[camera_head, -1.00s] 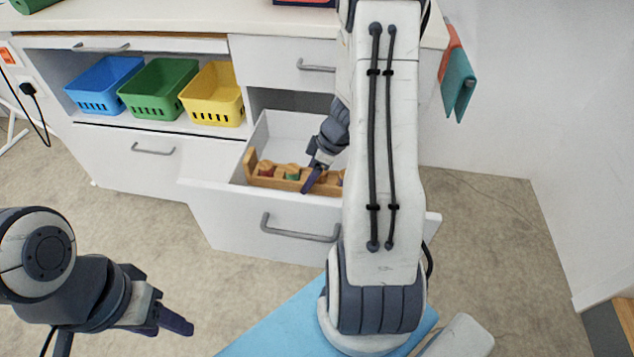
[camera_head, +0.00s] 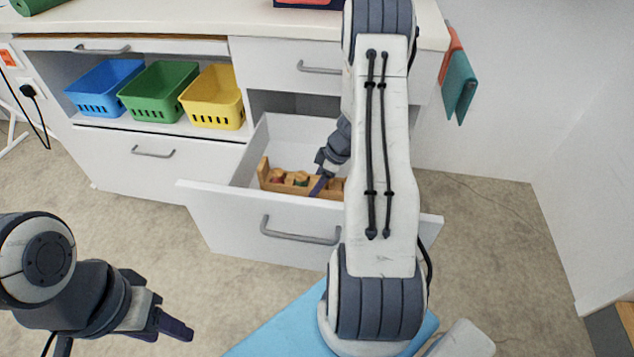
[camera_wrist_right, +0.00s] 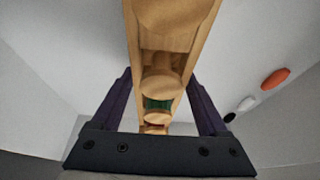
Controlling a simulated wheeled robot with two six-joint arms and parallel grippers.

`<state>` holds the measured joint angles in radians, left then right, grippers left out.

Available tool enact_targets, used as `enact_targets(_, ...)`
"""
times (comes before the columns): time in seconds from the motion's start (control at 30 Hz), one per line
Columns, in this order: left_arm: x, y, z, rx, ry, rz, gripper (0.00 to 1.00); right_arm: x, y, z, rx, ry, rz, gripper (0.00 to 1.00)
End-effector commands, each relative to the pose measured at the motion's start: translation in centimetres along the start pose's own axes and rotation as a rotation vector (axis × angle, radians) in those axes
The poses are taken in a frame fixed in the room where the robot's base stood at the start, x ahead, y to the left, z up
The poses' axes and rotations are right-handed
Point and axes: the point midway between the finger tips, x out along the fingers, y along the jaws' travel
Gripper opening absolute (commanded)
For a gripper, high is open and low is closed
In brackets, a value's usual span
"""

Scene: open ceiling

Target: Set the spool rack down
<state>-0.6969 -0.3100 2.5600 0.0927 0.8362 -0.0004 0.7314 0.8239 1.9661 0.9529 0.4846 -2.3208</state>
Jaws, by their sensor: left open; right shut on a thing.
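The spool rack (camera_head: 264,173) is a wooden holder with several round wooden spools, one showing green thread. It is inside the open lower drawer (camera_head: 215,207), near the drawer's front panel. My right gripper (camera_head: 318,187) reaches down into the drawer and is shut on the rack. In the right wrist view the rack (camera_wrist_right: 180,45) runs between the two dark fingers (camera_wrist_right: 160,105). My arm hides the rack's right end in the head view, and I cannot tell whether its underside touches the drawer floor. My left gripper (camera_head: 176,328) is open and empty above the floor at lower left.
Blue (camera_head: 101,90), green (camera_head: 158,92) and yellow (camera_head: 214,98) baskets stand on the shelf left of the drawer. The drawer's front panel and side walls surround the rack. Orange and teal cloths (camera_head: 459,86) hang at the counter's right end. Small red, white and black ovals (camera_wrist_right: 275,78) show in the wrist view.

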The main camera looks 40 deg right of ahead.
Motion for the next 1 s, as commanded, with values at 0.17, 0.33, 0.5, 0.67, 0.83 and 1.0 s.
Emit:
enact_targets(0.17,0.4,0.0,0.0,0.000,0.000,0.000,0.50,0.2,0.0,0.1,-0.001,0.000,0.000,0.89)
enact_targets(0.33,0.4,0.0,0.0,0.000,0.000,0.000,0.50,0.2,0.0,0.1,0.000,0.000,-0.001,1.00)
enact_targets(0.5,0.1,0.0,0.0,0.000,0.000,0.000,0.50,0.0,0.0,0.0,0.000,0.000,-0.001,1.00)
enact_targets(0.67,-0.7,0.1,0.0,0.000,0.000,0.000,0.50,-2.0,0.1,-0.1,-0.001,0.000,0.005,1.00)
enact_targets(0.83,-1.7,0.1,-0.1,0.000,0.000,0.000,0.50,-5.9,0.1,-0.1,-0.001,0.000,0.005,1.00)
enact_targets(1.0,-2.5,0.2,-0.1,0.000,0.000,0.000,0.50,-9.3,0.1,-0.1,0.000,0.000,0.004,1.00)
